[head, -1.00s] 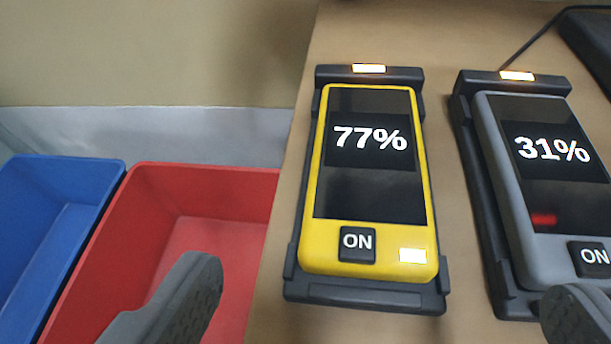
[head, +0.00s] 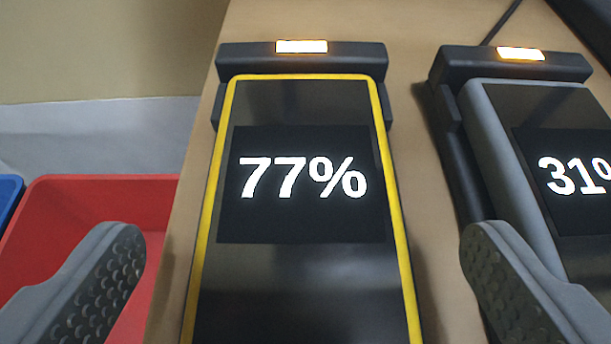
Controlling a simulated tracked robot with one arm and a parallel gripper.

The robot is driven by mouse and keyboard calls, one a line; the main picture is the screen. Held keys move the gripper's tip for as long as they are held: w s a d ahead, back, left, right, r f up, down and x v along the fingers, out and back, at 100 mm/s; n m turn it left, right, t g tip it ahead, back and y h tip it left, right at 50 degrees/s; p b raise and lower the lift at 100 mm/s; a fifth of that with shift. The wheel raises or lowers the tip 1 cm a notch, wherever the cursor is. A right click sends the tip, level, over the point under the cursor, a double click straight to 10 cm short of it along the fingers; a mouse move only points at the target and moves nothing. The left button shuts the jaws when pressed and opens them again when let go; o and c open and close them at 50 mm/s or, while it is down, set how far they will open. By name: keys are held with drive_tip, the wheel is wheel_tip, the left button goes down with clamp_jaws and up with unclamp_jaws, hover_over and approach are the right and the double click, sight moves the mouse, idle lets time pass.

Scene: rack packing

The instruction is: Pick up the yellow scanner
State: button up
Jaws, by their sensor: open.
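The yellow scanner (head: 300,270) lies in its dark charging cradle (head: 300,58) on the table, its screen reading 77%. Its lower end, with the ON button, is out of the picture. My gripper (head: 300,262) is open, one finger on each side of the yellow scanner. The left finger is over the red bin side. The right finger is over the gap and the edge of the grey scanner. Both fingers look apart from the yellow scanner, and nothing is between them in a grasp.
A grey scanner (head: 515,170) reading 31% sits in its own cradle (head: 510,65) close on the right, near my right finger. A red bin (head: 100,190) and a blue bin (head: 10,192) stand left of the table edge. Bare table (head: 410,25) lies behind the cradles.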

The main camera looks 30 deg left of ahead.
sight(305, 227)
drive_tip(key=shift+x, duration=1.5)
drive_tip(key=c, duration=1.2)
drive_tip(key=shift+r, duration=0.15)
